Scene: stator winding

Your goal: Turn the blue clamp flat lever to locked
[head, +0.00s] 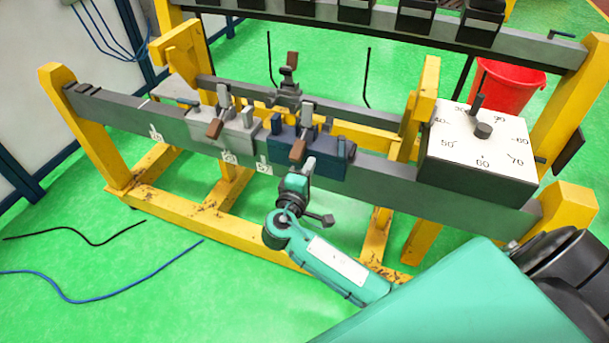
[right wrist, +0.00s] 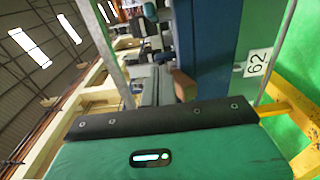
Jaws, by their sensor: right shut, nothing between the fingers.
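The blue clamp (head: 335,150) sits on the grey rail, right of a similar grey clamp. Its flat lever has a brown end (head: 297,151) that points down and toward me at the clamp's front left. My right gripper (head: 309,164) is shut and empty, just in front of the clamp and close to the brown end; I cannot tell whether they touch. In the right wrist view the blue body (right wrist: 212,40) stands beyond my gripper (right wrist: 152,88), with the brown lever end (right wrist: 185,85) right beside the fingers. My left gripper is not in view.
The grey clamp (head: 238,135) with its own brown lever (head: 215,128) is close on the left. Another brown-handled lever (head: 291,60) stands upright behind. A dial box (head: 480,155) sits on the rail at the right. A red bucket (head: 512,88) is behind it.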

